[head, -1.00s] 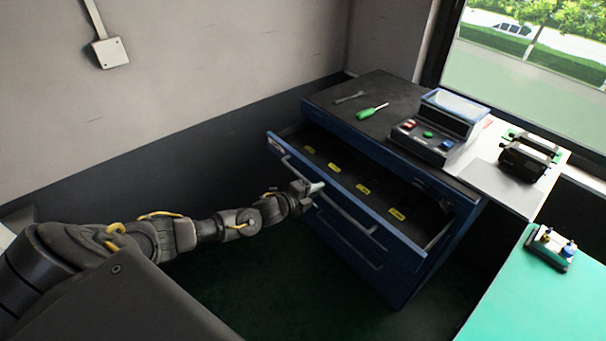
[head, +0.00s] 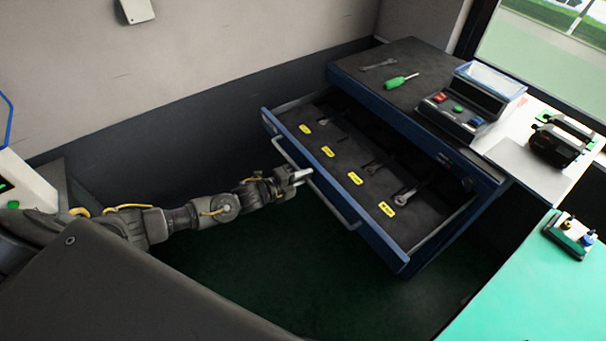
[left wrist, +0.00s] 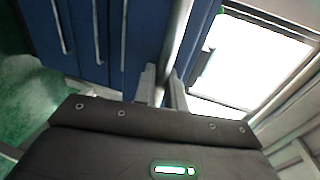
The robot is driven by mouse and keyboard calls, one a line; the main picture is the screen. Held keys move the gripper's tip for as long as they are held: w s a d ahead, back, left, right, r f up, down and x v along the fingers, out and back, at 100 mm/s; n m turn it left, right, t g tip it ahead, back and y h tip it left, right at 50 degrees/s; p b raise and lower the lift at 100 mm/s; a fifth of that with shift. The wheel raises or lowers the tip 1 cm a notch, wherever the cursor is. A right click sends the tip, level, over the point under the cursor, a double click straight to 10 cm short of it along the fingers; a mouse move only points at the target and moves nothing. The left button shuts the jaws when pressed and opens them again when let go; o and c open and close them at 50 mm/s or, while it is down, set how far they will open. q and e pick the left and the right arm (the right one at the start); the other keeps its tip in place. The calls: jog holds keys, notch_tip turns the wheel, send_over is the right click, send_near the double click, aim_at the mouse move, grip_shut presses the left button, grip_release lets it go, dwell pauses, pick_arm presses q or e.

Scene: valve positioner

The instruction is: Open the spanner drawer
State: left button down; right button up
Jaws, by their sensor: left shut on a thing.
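The spanner drawer (head: 285,119) is the top drawer of a blue cabinet and stands far open, its dark lined floor showing. Several yellow labels lie along its front part, and spanners (head: 405,191) lie behind some of them. My left gripper (head: 303,176) is at the drawer's long bar handle (head: 335,207), shut on it near its middle. The left wrist view shows the two fingers (left wrist: 162,88) either side of the pale handle bar (left wrist: 178,40). My right gripper is in neither view.
On the cabinet top (head: 360,72) lie a spanner (head: 379,64) and a green-handled screwdriver (head: 401,81), beside a control box (head: 470,100). A green table (head: 530,290) stands at the lower right. The floor before the drawer is clear.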

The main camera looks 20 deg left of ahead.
pick_arm(q)
jog(key=c, duration=1.5)
grip_release()
jog(key=shift+s, duration=0.1)
jog(key=shift+c, duration=0.2)
jog(key=b+v, duration=0.2)
jog(key=v, duration=0.8)
jog(key=shift+s+a, duration=0.15)
jog(key=shift+s, duration=0.2)
jog(key=shift+r, duration=0.15)
